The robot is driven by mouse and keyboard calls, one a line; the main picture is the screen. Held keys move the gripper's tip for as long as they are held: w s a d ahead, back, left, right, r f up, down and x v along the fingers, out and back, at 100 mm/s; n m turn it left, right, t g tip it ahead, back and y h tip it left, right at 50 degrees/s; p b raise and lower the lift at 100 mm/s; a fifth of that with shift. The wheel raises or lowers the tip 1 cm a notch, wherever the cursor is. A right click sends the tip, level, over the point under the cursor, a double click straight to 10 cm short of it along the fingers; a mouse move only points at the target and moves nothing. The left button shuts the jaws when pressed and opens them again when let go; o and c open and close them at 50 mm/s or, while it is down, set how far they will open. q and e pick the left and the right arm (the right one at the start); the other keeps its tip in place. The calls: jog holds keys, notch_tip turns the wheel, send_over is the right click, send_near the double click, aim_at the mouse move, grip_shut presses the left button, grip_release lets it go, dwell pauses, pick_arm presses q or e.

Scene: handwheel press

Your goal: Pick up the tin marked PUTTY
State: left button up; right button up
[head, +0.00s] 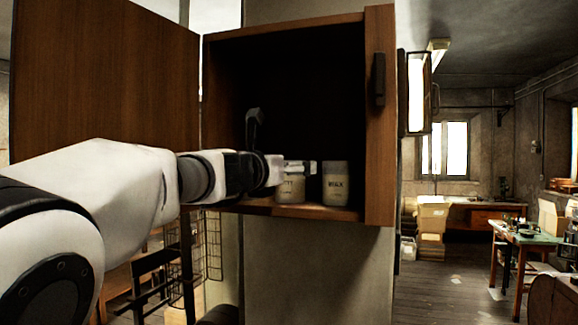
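A pale tin (291,188) stands on the floor of an open wooden wall cabinet. Only the end of its label, reading like "TY", shows; the rest is hidden behind my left gripper. A second pale tin (336,184) marked WAX stands just to its right, upright, with a narrow gap. My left gripper (287,168) reaches into the cabinet from the left, at the upper part of the partly hidden tin. Its fingers overlap the tin in this view, and I cannot tell whether they grip it. My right gripper is not in view.
The cabinet (284,211) has a raised dark interior with free room above the tins. A wooden door panel (105,75) stands open at left, and a panel with a dark handle (378,79) edges the right side. A cluttered workbench (530,238) stands far right.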

pick_arm(q)
jog(key=shift+w+d+f, duration=0.2)
jog(key=shift+w+f, duration=0.1)
jog(key=shift+w, duration=0.2)
jog(key=shift+w+d+f, duration=0.15)
jog(key=shift+w+f, duration=0.15)
jog(key=shift+w, duration=0.2)
jog(key=shift+w+f, duration=0.1)
jog(key=shift+w, duration=0.2)
jog(key=c, duration=0.3)
jog(key=shift+s, duration=0.1)
jog(key=c, duration=0.6)
jog(key=shift+s+r, duration=0.2)
jog(key=shift+s, duration=0.1)
jog(key=c, duration=0.5)
jog(key=shift+s+a+r, duration=0.2)
jog(key=shift+s, duration=0.15)
jog(key=shift+c, duration=0.7)
jog(key=shift+w, duration=0.1)
